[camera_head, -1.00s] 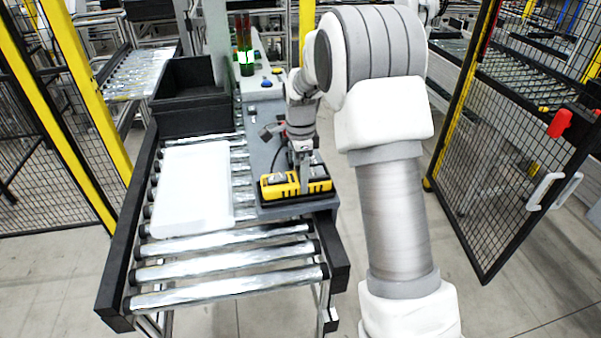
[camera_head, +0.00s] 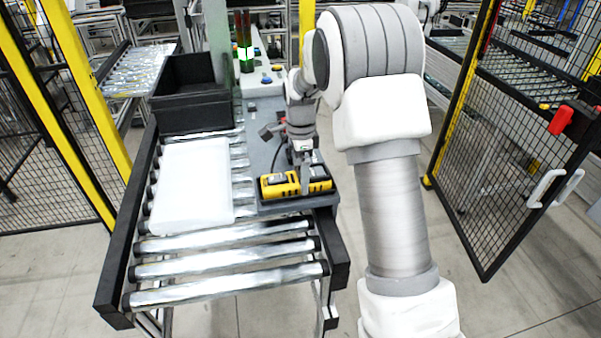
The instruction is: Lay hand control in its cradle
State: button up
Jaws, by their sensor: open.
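The hand control (camera_head: 282,187) is a yellow and black box with a dark cable. It lies at the near end of the grey panel (camera_head: 262,150) beside the roller conveyor, in or on a dark cradle (camera_head: 264,207) whose edge shows below it. I cannot tell how fully it is seated. My gripper (camera_head: 304,183) points down at the hand control from above and is open. One finger shows against the middle of the yellow body; the other is hard to make out. Whether the fingers touch the control is not clear.
A white tray (camera_head: 190,190) lies on the rollers to the left. Black crates (camera_head: 190,110) stand behind it. A red and green signal column (camera_head: 244,45) rises at the back. A mesh gate (camera_head: 500,150) stands at right. The near rollers (camera_head: 230,280) are bare.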

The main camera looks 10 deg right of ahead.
jog(key=s+r+n+t, duration=0.1)
jog(key=s+r+n, duration=0.15)
jog(key=r, duration=0.65)
jog(key=s+r+n, duration=0.1)
jog(key=s+r, duration=0.3)
jog(key=r, duration=0.6)
jog(key=s+n+t, duration=0.4)
jog(key=s+n, duration=1)
jog(key=s, duration=1)
jog(key=shift+t, duration=0.3)
